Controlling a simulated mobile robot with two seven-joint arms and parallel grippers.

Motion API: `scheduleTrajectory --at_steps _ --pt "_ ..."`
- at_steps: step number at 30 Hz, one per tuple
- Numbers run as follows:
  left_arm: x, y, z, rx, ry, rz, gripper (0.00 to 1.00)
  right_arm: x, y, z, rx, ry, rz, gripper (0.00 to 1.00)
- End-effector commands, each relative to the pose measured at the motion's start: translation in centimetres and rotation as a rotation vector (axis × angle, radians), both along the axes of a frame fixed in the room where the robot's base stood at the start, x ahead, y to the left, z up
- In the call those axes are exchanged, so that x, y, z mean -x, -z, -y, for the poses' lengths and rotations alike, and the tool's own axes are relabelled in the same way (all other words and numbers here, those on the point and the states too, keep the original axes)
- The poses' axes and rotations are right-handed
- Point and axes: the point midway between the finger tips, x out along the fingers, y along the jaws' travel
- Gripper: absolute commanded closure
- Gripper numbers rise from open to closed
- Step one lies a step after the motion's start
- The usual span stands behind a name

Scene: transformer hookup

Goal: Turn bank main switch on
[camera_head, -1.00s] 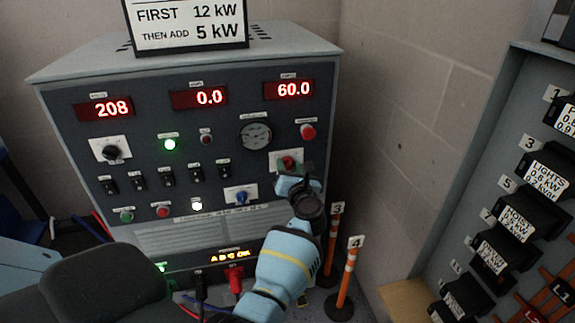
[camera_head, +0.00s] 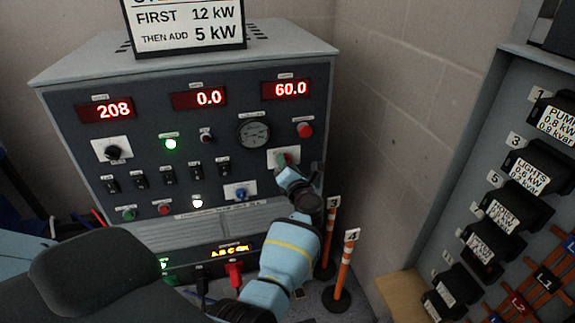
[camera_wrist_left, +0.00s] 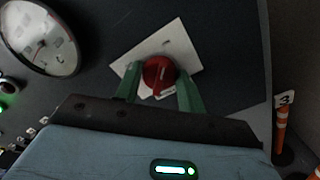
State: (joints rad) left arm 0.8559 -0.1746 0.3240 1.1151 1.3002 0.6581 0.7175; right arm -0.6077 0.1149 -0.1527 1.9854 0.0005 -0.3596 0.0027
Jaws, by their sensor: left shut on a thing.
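A red rotary switch (camera_wrist_left: 158,75) sits on a white plate (camera_wrist_left: 180,38) on the dark panel of the grey load-bank cabinet (camera_head: 180,72). In the left wrist view the plate looks tilted. My left gripper (camera_head: 286,162) is at this switch, its green fingers on both sides of the red knob and shut on it. In the head view my gripper and wrist cover much of the knob and plate. Lettering on the plate is too small to read. My right gripper is not in view.
Displays read 208, 0.0 and 60.0. A green lamp (camera_head: 171,144) is lit. A round gauge (camera_head: 254,134) and a red button (camera_head: 305,130) are close by. Orange posts (camera_head: 345,271) stand right of the cabinet; a breaker panel (camera_head: 505,215) is further right.

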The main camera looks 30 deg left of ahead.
Motion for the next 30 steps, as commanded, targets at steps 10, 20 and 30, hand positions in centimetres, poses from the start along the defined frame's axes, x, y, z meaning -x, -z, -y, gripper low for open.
scheduleTrajectory --at_steps 10,20,30 --pt "-0.01 0.01 0.03 0.000 0.001 0.000 0.46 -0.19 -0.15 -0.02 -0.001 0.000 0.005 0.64" --pt "0.00 0.00 0.02 0.001 0.000 0.001 0.40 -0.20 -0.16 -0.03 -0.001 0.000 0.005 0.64" --pt "0.10 0.01 0.52 0.001 0.000 0.001 0.40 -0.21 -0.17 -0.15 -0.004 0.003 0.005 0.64"
